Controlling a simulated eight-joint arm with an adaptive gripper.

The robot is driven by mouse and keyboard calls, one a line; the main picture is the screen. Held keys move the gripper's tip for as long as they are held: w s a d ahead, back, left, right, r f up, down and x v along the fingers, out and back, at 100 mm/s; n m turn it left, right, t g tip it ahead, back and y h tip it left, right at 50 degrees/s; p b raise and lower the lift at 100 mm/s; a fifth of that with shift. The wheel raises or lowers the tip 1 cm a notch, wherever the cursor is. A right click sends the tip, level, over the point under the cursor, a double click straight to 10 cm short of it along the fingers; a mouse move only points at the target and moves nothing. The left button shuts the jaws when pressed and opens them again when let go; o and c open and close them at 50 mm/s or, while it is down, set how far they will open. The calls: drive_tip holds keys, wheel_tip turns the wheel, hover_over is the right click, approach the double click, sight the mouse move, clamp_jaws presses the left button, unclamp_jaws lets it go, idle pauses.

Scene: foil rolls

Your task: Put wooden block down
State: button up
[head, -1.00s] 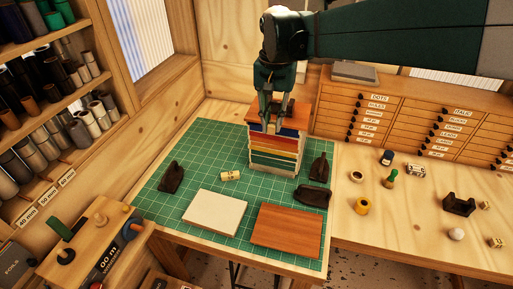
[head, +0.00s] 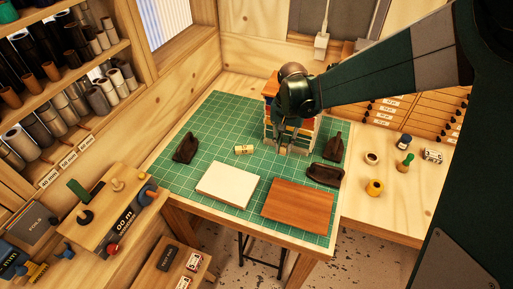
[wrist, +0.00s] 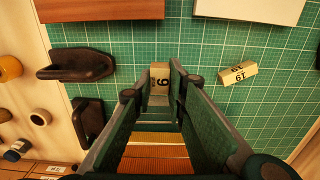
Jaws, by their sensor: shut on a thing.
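My gripper (wrist: 164,80) is shut on a pale wooden block (wrist: 159,84) with a dark "6" on it, held between the fingertips over the green cutting mat (wrist: 200,45). In the head view my gripper (head: 284,147) is low at the front of the stack of coloured layers (head: 302,133), and the held block is hard to make out there. I cannot tell whether the block touches the mat. A second pale block (wrist: 237,74) marked "6T" lies apart from the fingers; it also shows in the head view (head: 244,149) left of my gripper.
A white board (head: 228,184) and a reddish-brown board (head: 298,206) lie at the mat's front. Dark holders stand at the left (head: 186,147) and right (head: 325,174). A yellow roll (head: 375,187) is on the table to the right. Bare mat lies between block and boards.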

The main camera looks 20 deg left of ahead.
drive_tip(key=shift+f, duration=0.4)
hover_over(281, 168)
drive_tip(key=shift+w+f, duration=0.1)
drive_tip(key=shift+f, duration=2.8)
drive_tip(key=shift+f, duration=2.05)
drive_tip(key=shift+f, duration=0.15)
drive_tip(key=o, duration=0.7)
